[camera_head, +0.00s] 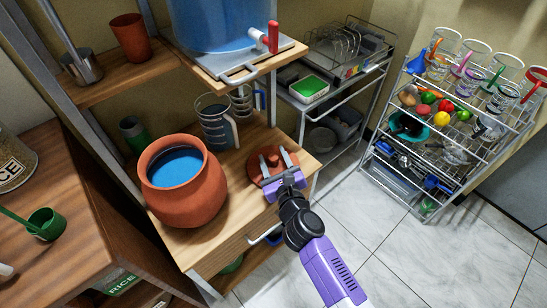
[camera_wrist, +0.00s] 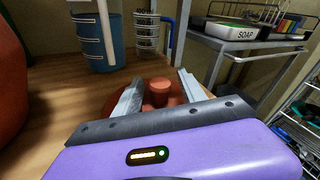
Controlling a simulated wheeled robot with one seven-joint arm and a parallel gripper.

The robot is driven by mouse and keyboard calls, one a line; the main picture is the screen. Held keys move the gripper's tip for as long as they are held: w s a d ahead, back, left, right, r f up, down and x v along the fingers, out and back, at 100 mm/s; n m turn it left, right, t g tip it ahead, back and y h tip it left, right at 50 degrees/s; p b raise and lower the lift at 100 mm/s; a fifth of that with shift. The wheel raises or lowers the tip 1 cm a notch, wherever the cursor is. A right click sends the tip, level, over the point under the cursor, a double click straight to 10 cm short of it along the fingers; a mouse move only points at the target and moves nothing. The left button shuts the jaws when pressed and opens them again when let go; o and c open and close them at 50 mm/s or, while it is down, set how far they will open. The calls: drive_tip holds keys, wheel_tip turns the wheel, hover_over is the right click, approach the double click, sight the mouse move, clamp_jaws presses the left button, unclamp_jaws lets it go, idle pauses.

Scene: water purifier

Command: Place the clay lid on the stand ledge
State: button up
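The round terracotta clay lid (camera_head: 258,179) lies flat on the wooden ledge of the stand (camera_head: 235,212), right of the clay pot (camera_head: 185,195). The pot is uncovered and shows blue water. My gripper (camera_head: 274,156) is over the lid, its two grey fingers apart. In the wrist view, the lid's knob (camera_wrist: 160,86) stands between the fingers of my gripper (camera_wrist: 160,78), with a visible gap on each side. My gripper's body hides the near part of the lid there.
A measuring jug (camera_head: 215,124) stands behind the lid. The water tank's shelf (camera_head: 250,70) overhangs the back of the ledge. A metal rack (camera_head: 345,110) stands to the right. Some bare wood lies between pot and lid.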

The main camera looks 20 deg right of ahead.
drive_tip(key=shift+r, duration=0.25)
drive_tip(key=s+a+r+p, duration=0.1)
drive_tip(key=s, duration=1)
drive_tip(key=shift+s+a+r, duration=0.2)
drive_tip(key=shift+s+r, duration=0.05)
drive_tip(key=shift+s, duration=0.15)
drive_tip(key=s+r+n, duration=0.4)
drive_tip(key=s+n, duration=0.6)
drive_tip(key=n, duration=0.1)
drive_tip(key=s+d+r+n+g+y, duration=0.1)
drive_tip(key=s+r+n, duration=0.2)
drive_tip(key=s+n, duration=0.8)
drive_tip(key=s+r+n+y, duration=0.1)
drive_tip(key=s+r+n, duration=0.3)
drive_tip(key=s+n, duration=0.7)
drive_tip(key=shift+d+r+n, duration=0.2)
drive_tip(key=shift+r+n, duration=0.1)
drive_tip(key=shift+n, duration=0.2)
